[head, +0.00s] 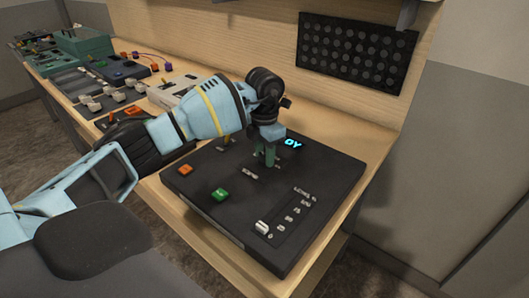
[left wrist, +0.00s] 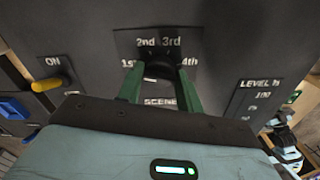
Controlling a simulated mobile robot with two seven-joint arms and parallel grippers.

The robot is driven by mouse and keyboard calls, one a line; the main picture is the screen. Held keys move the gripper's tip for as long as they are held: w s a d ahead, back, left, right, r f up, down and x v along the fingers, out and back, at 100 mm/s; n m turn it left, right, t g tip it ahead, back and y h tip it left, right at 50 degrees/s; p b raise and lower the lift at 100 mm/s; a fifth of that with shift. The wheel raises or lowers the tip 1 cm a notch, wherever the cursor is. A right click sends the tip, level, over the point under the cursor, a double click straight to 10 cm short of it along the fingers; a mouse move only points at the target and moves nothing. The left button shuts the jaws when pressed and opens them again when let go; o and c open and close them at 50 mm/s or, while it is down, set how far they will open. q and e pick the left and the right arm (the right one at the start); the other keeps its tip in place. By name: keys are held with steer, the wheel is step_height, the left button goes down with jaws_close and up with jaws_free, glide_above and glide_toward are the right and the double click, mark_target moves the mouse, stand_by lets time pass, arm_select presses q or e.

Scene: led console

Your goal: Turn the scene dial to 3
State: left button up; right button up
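The scene dial (left wrist: 159,71) is a dark round knob on the black console (head: 325,170). Labels 1st, 2nd, 3rd and 4th arc around it, with SCENE below. My left gripper (left wrist: 159,66) points down at it, with green fingertips on either side of the knob. I cannot tell whether they touch it. In the head view the left gripper (head: 265,155) is over the middle of the console and hides the dial. The dial's pointer direction is not clear. My right gripper is not in view.
The console has an orange button (head: 185,169), a green button (head: 220,194), a level slider (head: 262,227) and a lit cyan display (head: 293,143). A yellow toggle (left wrist: 47,84) marked ON is left of the dial. Other control boxes (head: 120,70) line the bench behind my arm.

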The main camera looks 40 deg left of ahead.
arm_select(q)
steer(key=c, duration=0.4)
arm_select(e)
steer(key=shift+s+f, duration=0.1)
